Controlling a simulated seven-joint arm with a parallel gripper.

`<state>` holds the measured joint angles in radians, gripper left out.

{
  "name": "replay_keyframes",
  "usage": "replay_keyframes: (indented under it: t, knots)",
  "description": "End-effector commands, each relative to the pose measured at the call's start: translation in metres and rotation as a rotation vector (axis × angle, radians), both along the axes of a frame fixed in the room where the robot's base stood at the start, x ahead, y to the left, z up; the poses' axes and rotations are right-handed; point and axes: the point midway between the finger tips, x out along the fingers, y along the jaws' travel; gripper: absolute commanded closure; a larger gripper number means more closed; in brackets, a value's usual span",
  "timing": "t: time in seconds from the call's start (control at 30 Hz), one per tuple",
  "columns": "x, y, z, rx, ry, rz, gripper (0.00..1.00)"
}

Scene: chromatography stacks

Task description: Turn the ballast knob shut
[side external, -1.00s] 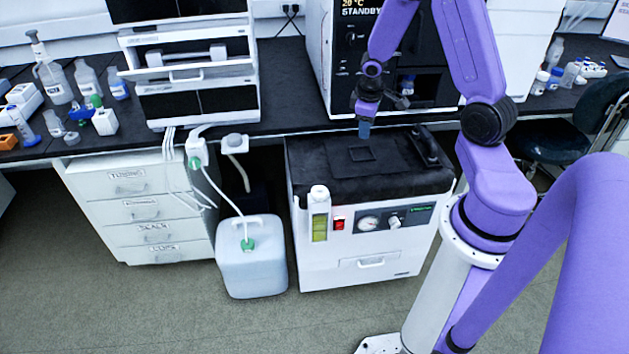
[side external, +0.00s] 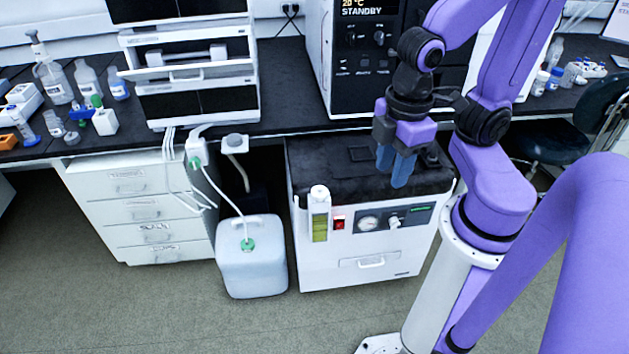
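The ballast knob (side external: 394,222) is a small light knob on the dark front panel of the white pump unit (side external: 370,275), just right of a round gauge (side external: 368,223). I cannot read its turn position. My gripper (side external: 392,175) points down with two blue fingers, above the front part of the unit's black top. The fingers look a little apart with nothing between them. The gripper is above the knob in the picture and not touching it.
A red switch (side external: 339,224) and a bottle with yellow-green liquid (side external: 319,215) sit left of the gauge. A white jug (side external: 251,258) with tubing stands on the floor at left. The bench edge and instrument (side external: 350,80) lie behind my gripper. The floor in front is clear.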

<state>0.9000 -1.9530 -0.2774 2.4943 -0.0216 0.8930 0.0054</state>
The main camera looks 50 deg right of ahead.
Motion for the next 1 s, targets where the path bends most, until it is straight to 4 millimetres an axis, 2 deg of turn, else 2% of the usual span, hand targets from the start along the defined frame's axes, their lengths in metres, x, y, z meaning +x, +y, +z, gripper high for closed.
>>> replay_keyframes:
  t: [0.03, 0.13, 0.27, 0.37, 0.47, 0.7, 0.87, 1.0]
  knots:
    - [-0.007, 0.001, 0.002, 0.005, 0.008, 0.021, 0.65]
    - [-0.013, 0.001, 0.003, 0.008, 0.017, 0.039, 0.97]
    - [-0.012, 0.003, 0.001, 0.009, 0.023, 0.029, 1.0]
    - [-0.003, 0.01, -0.005, 0.016, 0.034, -0.02, 1.0]
    - [0.015, 0.023, -0.019, 0.031, 0.052, -0.111, 1.0]
    - [0.077, 0.045, -0.069, 0.082, 0.075, -0.409, 1.0]
    - [0.122, 0.043, -0.109, 0.106, 0.067, -0.621, 1.0]
    - [0.157, 0.028, -0.149, 0.113, 0.044, -0.808, 1.0]
